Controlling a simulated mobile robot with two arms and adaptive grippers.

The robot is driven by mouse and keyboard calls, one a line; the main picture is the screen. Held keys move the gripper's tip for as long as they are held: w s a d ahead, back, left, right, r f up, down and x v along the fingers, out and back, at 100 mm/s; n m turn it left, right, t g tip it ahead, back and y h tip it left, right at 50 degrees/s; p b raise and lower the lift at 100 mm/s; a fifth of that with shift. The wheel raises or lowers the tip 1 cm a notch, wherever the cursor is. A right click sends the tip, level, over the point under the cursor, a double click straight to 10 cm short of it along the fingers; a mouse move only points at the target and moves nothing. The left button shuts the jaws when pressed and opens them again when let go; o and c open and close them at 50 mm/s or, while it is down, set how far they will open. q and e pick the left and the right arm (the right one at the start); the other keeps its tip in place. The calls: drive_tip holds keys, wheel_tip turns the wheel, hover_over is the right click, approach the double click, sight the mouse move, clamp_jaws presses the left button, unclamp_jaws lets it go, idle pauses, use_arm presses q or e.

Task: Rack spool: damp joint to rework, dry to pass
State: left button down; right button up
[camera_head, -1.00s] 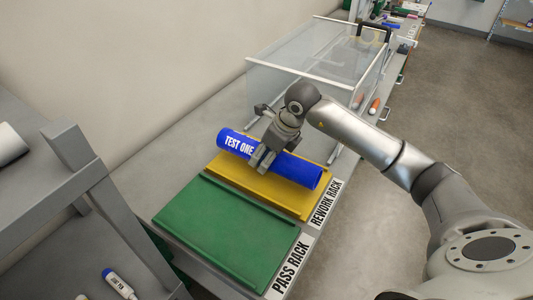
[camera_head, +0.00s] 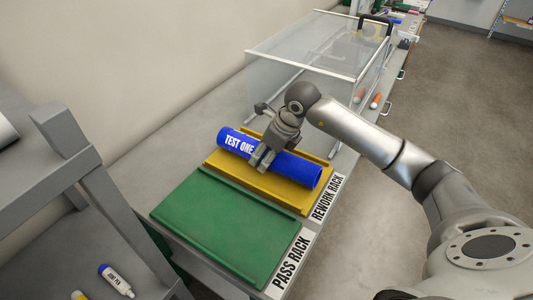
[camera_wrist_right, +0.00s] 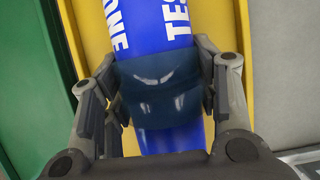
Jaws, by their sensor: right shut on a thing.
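The blue spool (camera_head: 300,170), marked TEST ONE, lies lengthwise over the yellow rework rack (camera_head: 225,166). My right gripper (camera_head: 262,160) is shut around its middle. In the right wrist view the gripper (camera_wrist_right: 160,95) has a finger on each side of the blue spool (camera_wrist_right: 150,35), around a darker, glossy band (camera_wrist_right: 160,85). The yellow rack also shows there (camera_wrist_right: 90,30) beneath the spool. I cannot tell whether the spool rests fully on the rack. The green pass rack (camera_head: 225,230) is empty beside it. My left gripper is not in view.
A clear-walled box (camera_head: 310,60) with a black handle stands behind the racks. Labels for the rework rack (camera_head: 327,198) and pass rack (camera_head: 291,262) are on the bench front. A grey frame (camera_head: 100,190) stands at left, with a blue-capped bottle (camera_head: 116,280) low down.

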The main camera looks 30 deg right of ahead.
drive_tip(key=shift+f+b, duration=0.25)
drive_tip(key=shift+b, duration=0.05)
idle(0.5)
drive_tip(key=o, duration=1.4)
drive_tip(key=shift+c, duration=0.2)
